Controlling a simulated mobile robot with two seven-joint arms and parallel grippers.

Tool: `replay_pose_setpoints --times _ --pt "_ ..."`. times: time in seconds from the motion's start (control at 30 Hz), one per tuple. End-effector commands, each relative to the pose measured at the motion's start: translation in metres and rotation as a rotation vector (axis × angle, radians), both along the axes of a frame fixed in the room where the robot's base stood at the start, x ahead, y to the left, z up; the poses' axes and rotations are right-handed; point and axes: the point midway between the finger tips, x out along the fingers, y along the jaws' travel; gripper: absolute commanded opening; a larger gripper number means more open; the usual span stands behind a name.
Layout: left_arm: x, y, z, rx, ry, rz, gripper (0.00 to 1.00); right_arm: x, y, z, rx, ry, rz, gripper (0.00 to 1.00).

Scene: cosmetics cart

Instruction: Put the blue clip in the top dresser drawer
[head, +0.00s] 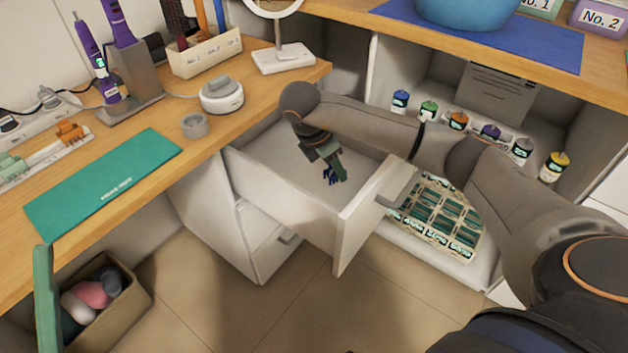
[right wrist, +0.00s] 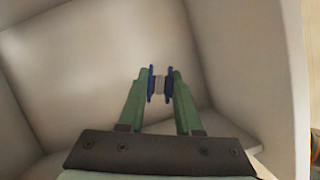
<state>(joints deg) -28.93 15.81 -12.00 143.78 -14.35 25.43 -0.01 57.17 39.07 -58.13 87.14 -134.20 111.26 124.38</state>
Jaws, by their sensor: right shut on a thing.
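The top dresser drawer (head: 262,190) is pulled open under the wooden counter. My right gripper (head: 331,168) points down inside the outline of the open drawer. It is shut on the blue clip (head: 329,178), whose blue sides show between the green fingertips in the right wrist view (right wrist: 151,85). There the pale drawer walls surround the clip. I cannot tell whether the clip touches the drawer floor. A green finger, which looks like my left gripper's (head: 46,300), shows at the lower left edge; its opening is hidden.
The counter (head: 225,145) left of the drawer holds a green mat (head: 105,185), a tape roll (head: 194,126) and a mirror stand (head: 284,58). Several small bottles and a tray (head: 440,215) sit on the right shelves. A box (head: 125,300) stands on the floor at left.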

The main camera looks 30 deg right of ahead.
Motion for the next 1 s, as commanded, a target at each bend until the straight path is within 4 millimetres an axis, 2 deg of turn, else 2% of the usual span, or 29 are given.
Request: replay_pose_setpoints --times 0.2,0.43,0.6,0.7,0.87,0.9,1.0 --pt "0.0 -0.001 -0.012 -0.008 0.006 -0.011 0.5 -0.001 0.0 -0.038 -0.001 0.005 -0.007 0.0" --pt "0.001 -0.001 -0.019 -0.014 0.013 -0.02 0.5 -0.001 0.0 -0.061 0.0 0.001 -0.005 0.0" --pt "0.001 -0.002 -0.029 -0.021 0.02 -0.029 0.5 -0.001 0.0 -0.091 0.0 0.004 -0.004 0.0" --pt "0.001 -0.002 -0.03 -0.025 0.024 -0.032 0.5 -0.001 0.0 -0.098 0.0 0.002 -0.004 0.0" --pt "0.001 -0.002 -0.029 -0.025 0.024 -0.033 0.5 0.0 0.0 -0.097 0.0 0.001 -0.004 0.0" --pt "0.001 -0.002 -0.029 -0.025 0.024 -0.033 0.5 -0.001 0.0 -0.097 0.0 0.001 -0.004 0.35" --pt "0.001 -0.002 -0.029 -0.025 0.024 -0.033 0.5 -0.001 0.0 -0.097 0.0 0.001 -0.004 0.47"
